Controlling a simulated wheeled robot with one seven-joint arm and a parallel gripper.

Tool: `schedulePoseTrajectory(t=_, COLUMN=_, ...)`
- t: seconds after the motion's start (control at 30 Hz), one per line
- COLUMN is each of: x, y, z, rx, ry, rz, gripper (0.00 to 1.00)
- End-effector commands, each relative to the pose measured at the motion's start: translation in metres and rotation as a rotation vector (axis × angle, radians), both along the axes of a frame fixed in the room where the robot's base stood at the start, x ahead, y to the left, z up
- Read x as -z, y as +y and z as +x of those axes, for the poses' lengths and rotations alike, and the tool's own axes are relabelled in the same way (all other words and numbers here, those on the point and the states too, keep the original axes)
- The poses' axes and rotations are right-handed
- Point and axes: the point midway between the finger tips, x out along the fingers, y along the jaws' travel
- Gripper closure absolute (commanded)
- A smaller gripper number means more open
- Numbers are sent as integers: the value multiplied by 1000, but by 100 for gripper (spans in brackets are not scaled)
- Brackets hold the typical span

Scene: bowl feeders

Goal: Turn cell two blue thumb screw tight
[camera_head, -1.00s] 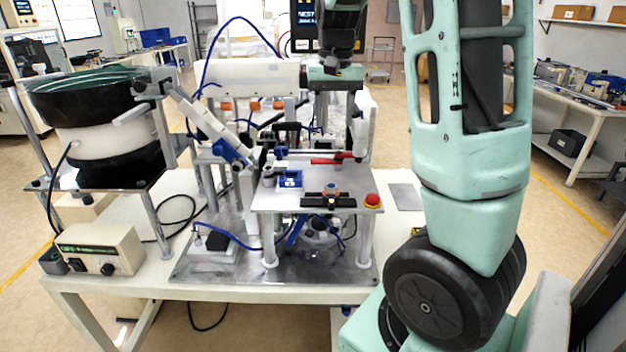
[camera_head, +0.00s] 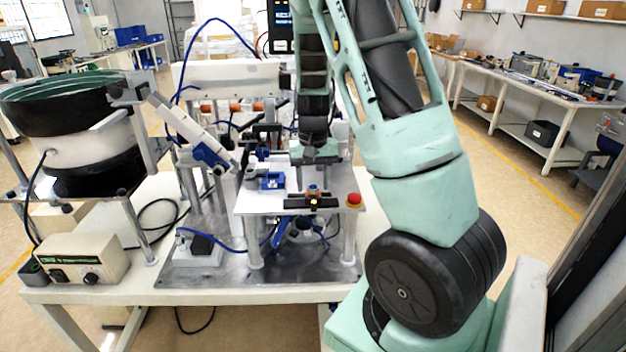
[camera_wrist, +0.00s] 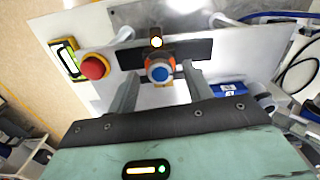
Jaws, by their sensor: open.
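A round knob with a blue centre and a pale and orange rim (camera_wrist: 159,71) sits at the black bar on the white plate. It appears small in the head view (camera_head: 313,190). I take it for the blue thumb screw; no cell number is readable. My gripper (camera_wrist: 160,76) is open, with one finger on each side of the knob in the wrist view and a gap on both sides. I cannot tell how far the fingertips are above it. In the head view my gripper (camera_head: 315,168) is low over the plate, just behind the knob.
A blue block (camera_head: 271,181) is on the plate's left. The bowl feeder (camera_head: 75,135) stands further left.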

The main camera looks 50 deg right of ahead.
Motion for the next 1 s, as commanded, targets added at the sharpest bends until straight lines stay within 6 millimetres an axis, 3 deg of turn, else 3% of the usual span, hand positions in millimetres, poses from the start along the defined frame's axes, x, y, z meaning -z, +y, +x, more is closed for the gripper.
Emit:
schedulePoseTrajectory(t=0.3, x=2, y=0, z=0, rx=1, ry=-1, rz=-1, gripper=52)
schedulePoseTrajectory(t=0.47, x=2, y=0, z=0, rx=1, ry=-1, rz=-1, gripper=95)
schedulePoseTrajectory(t=0.77, x=1, y=0, z=0, rx=25, ry=-1, rz=0, gripper=94)
schedulePoseTrajectory(t=1.0, x=0, y=0, z=1, rx=141, ry=-2, rz=-1, gripper=94)
